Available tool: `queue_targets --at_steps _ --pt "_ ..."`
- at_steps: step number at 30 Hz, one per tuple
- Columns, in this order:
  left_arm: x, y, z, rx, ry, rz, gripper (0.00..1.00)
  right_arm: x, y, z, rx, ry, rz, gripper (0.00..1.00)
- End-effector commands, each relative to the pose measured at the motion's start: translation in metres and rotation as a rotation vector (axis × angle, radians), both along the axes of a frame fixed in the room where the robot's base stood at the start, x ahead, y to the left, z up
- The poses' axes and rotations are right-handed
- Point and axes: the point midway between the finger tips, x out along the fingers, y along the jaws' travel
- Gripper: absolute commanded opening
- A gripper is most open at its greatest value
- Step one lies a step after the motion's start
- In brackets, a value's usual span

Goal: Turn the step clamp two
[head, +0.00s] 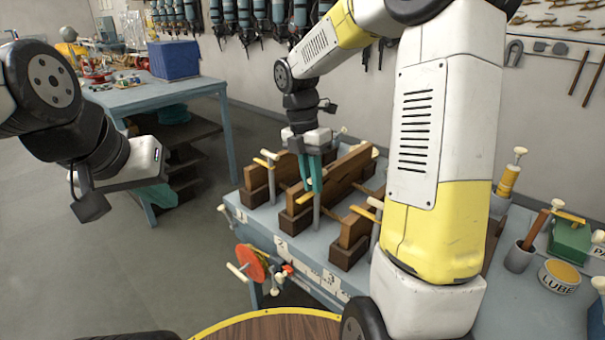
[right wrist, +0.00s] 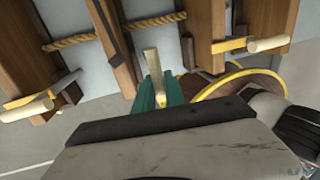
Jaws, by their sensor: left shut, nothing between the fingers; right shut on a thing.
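The middle step clamp, a brown wooden frame (head: 300,220) on a grey post, stands behind the number 2 label (head: 280,245) on the bench edge. My right gripper (head: 314,188), with teal fingers, reaches down to it from above. In the right wrist view its fingers (right wrist: 160,92) are shut on a cream clamp handle (right wrist: 152,64). This handle runs up the picture, while neighbouring handles (right wrist: 28,107) (right wrist: 268,43) lie across it. The fingers hide part of the clamp. My left gripper (head: 158,196) is shut and empty, off to the left, away from the clamps.
The grey-blue bench (head: 268,220) carries wooden clamp frames on both sides of the held one. A red disc (head: 251,264) with a cream handle sticks out at its front. A grey cup (head: 520,257) and a LUBE tin (head: 559,276) stand right. Open floor lies left.

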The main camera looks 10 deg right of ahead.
Motion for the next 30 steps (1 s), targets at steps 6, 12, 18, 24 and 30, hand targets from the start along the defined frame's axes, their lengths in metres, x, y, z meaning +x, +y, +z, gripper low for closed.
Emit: queue_targets --at_steps 6,12,18,24,30 --pt "0.0 0.0 0.0 0.0 0.0 0.0 0.0 0.001 0.0 0.001 -0.001 -0.006 0.001 0.36" --pt "0.0 0.0 0.0 0.0 0.0 0.0 0.0 0.001 0.0 0.001 0.0 -0.003 0.0 0.36" --pt "0.0 0.0 0.0 0.0 0.0 0.0 0.0 0.003 0.001 0.012 -0.001 -0.004 0.0 0.36" --pt "0.0 0.0 0.0 0.0 0.0 0.0 0.0 0.009 0.006 0.046 0.0 -0.006 0.001 0.36" --pt "0.0 0.0 0.0 0.0 0.0 0.0 0.0 0.012 0.009 0.071 -0.001 -0.006 0.001 0.36"
